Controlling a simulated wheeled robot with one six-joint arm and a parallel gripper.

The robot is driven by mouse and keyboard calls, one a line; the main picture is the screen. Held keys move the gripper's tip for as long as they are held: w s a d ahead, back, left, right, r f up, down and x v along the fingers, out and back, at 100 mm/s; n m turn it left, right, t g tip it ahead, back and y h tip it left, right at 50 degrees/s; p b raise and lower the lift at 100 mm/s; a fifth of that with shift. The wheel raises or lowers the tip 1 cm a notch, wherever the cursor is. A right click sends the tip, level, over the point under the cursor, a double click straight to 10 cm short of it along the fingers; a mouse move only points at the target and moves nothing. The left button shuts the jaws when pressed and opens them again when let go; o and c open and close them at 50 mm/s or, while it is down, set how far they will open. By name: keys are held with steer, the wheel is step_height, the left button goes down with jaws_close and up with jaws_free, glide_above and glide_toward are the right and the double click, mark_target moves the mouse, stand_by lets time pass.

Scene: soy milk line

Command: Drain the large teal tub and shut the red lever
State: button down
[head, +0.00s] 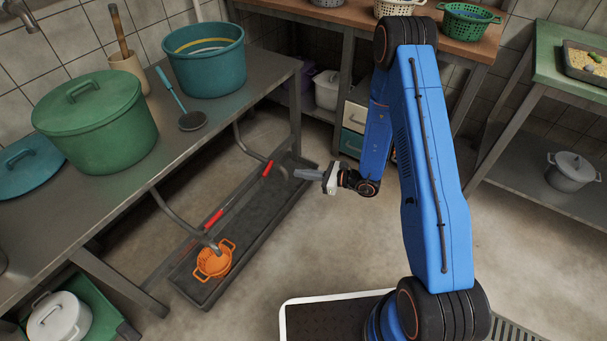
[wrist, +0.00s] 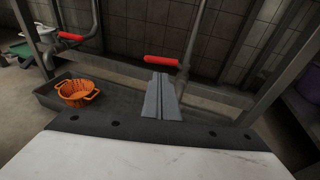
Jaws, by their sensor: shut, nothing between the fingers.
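The large teal tub (head: 205,72) stands at the far end of the steel bench; pale bands show inside it, and I cannot tell how much liquid it holds. Below the bench, the far pipe (head: 246,146) carries a red lever (head: 267,169), which also shows in the wrist view (wrist: 160,61), lying crosswise to the upright pipe. A second red lever (head: 213,219) is on the nearer pipe, at upper left in the wrist view (wrist: 71,36). My gripper (head: 298,173) is shut and empty, apart from the far lever. In the wrist view its fingers (wrist: 161,99) appear below that lever.
A dark floor trough (head: 190,282) runs under the pipes, with an orange basket (head: 214,262) at its near end. A green lidded pot (head: 97,122) and a skimmer (head: 192,120) are on the bench. Bench legs flank the pipes. The floor right of the trough is clear.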

mark_target(268, 171)
steer(key=x, duration=1)
steer(key=shift+w+a, duration=0.15)
steer(key=shift+a, duration=0.15)
steer(key=shift+f, duration=0.1)
steer(key=shift+a, duration=1.15)
